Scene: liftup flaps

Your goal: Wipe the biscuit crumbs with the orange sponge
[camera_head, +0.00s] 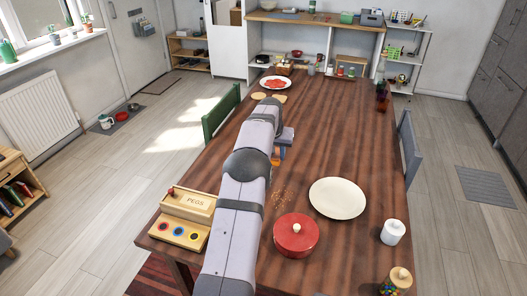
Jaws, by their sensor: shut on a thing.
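The biscuit crumbs (284,195) are a loose patch of small brown specks on the dark wooden table, left of a white plate and behind a red pot. My gripper (279,148) is over the table, farther back than the crumbs and partly hidden by my arm. It is shut on the orange sponge (279,153), of which only a small orange part shows below it. The sponge is apart from the crumbs in the picture. I cannot tell whether it touches the table.
The white plate (338,198) is right of the crumbs, and the red lidded pot (296,236) is close in front. A pegs box (188,207) stands at the left edge. A white jar (393,232) stands at the right. The table's middle right (345,130) is clear.

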